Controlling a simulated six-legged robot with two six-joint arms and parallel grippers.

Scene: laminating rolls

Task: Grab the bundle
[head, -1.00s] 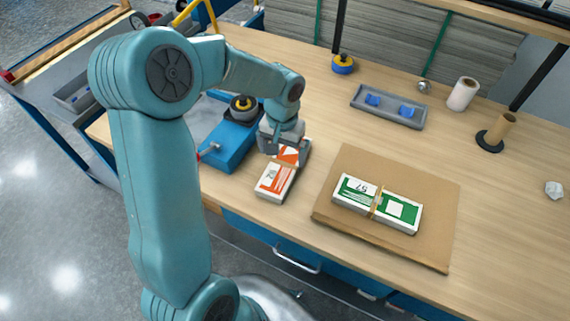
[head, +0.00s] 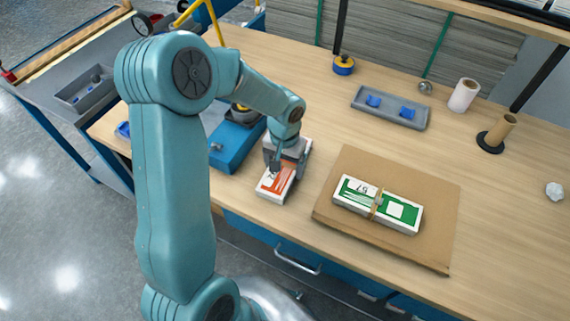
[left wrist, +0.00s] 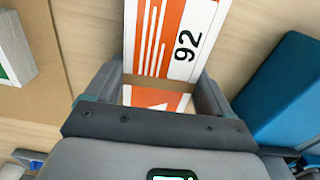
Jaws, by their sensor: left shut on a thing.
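An orange and white bundle (head: 272,189) with a band around it lies on the wooden table, left of a cardboard sheet. It also shows in the left wrist view (left wrist: 168,35), marked 92, with the tan band across it. My left gripper (head: 287,170) is down over the bundle from above and shut on it, one finger on each side, near the band. A second bundle, green and white (head: 400,211), marked 57 and banded, lies on the cardboard sheet (head: 330,212). My right gripper is not in view.
A blue device (head: 232,148) stands close left of the held bundle. A grey tray (head: 392,108) with blue pieces, a white roll (head: 464,95) and a cardboard tube on a black base (head: 496,134) stand farther back. The table's right side is mostly clear.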

